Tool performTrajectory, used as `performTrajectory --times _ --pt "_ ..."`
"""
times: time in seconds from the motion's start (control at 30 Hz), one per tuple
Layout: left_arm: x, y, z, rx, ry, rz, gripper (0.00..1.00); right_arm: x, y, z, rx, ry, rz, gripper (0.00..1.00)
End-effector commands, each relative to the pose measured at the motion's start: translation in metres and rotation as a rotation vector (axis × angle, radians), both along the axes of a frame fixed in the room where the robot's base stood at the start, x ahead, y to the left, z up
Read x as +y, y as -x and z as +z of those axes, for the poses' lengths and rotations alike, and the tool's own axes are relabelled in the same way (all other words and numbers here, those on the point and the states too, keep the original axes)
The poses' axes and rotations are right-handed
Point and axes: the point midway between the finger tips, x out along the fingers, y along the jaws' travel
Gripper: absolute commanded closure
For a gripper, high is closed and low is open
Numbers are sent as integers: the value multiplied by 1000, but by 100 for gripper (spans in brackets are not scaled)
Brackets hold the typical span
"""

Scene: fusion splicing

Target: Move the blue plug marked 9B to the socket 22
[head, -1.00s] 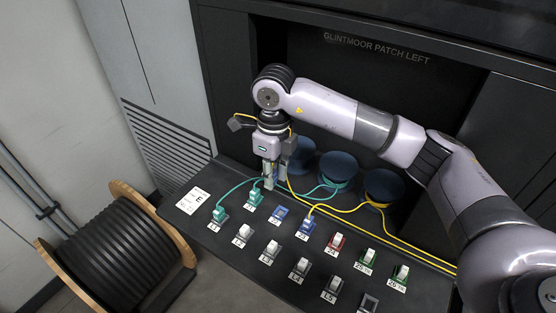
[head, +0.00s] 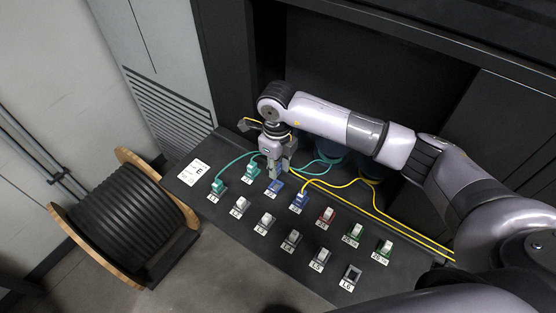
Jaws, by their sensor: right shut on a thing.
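My right gripper (head: 277,172) is shut, fingers down, just above an empty-looking blue socket (head: 274,187) in the back row. The piece between its fingers is mostly hidden; a yellow cable loops beside the wrist, and I take the piece for the blue plug. I cannot tell whether it touches the socket. The socket's label is too small to read surely; by its place in the row it fits 22. Another blue plug (head: 300,197) with a yellow cable stands in the socket to its right. My left gripper is not in view.
White plugs (head: 266,220) fill most of the front row. Yellow cables cross the back of the dark panel. A cable drum (head: 120,215) stands on the floor at left.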

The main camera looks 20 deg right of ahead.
Motion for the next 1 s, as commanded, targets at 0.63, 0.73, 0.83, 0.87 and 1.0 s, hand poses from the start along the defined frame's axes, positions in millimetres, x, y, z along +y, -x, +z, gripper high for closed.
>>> performTrajectory --times 0.63,0.73,0.83,0.87,1.0 --pt "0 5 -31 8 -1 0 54 0 0 -51 1 0 0 96" --pt "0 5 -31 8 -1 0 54 0 0 -52 1 -1 0 96" --pt "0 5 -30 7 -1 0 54 0 0 -51 1 -1 0 96" --pt "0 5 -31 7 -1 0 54 0 0 -51 1 -1 0 96" --pt "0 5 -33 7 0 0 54 0 0 -52 0 0 1 96"
